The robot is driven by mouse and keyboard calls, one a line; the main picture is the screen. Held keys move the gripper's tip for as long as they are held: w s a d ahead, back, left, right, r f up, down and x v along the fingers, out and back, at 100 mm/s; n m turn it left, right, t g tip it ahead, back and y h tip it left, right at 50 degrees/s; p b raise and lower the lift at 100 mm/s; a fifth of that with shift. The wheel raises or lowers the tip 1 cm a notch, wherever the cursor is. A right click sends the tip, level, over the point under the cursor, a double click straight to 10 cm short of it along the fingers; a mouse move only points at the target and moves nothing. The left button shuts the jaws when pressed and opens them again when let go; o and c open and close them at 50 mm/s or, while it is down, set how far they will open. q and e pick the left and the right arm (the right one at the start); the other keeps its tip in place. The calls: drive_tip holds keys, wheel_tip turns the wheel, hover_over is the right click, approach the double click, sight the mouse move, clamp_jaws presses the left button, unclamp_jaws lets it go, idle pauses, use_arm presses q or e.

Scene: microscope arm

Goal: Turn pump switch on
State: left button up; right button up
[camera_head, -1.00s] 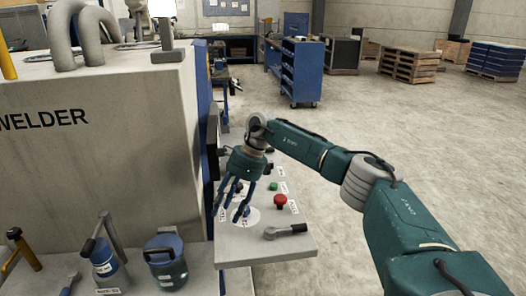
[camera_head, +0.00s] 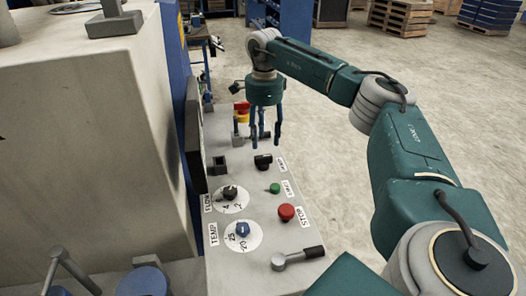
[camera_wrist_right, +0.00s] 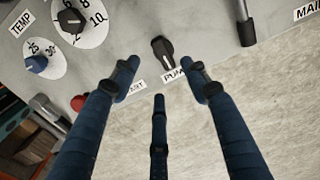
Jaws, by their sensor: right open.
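The pump switch is a black rotary knob (camera_head: 263,161) on the grey control panel (camera_head: 225,275). In the right wrist view the knob (camera_wrist_right: 163,52) has a partly covered label starting "PUM" beside it. My right gripper (camera_head: 265,136) is open and empty, its blue fingers pointing down above the panel, just beyond the knob in the head view. In the wrist view the spread fingertips (camera_wrist_right: 160,75) lie near the knob, which sits apart from them. My left gripper is not in view.
Close by are a green button (camera_head: 274,188), a red stop button (camera_head: 286,212), the flow dial (camera_head: 230,193), the temperature dial (camera_head: 242,230) and a lever (camera_head: 298,258). A red-and-yellow switch (camera_head: 242,110) stands behind. A large grey cabinet (camera_head: 85,150) borders the panel's left; open floor lies right.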

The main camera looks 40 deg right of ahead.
sight(264, 157)
wheel_tip(264, 157, down, 6)
drive_tip(key=shift+w+f+p, duration=0.1)
drive_tip(key=shift+f+p, duration=0.05)
drive_tip(key=shift+p, duration=0.4)
drive_tip(key=shift+f, duration=0.7)
drive_tip(key=shift+c, duration=0.8)
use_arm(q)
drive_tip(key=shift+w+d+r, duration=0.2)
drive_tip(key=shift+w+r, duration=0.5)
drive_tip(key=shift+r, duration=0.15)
use_arm(e)
clamp_jaws()
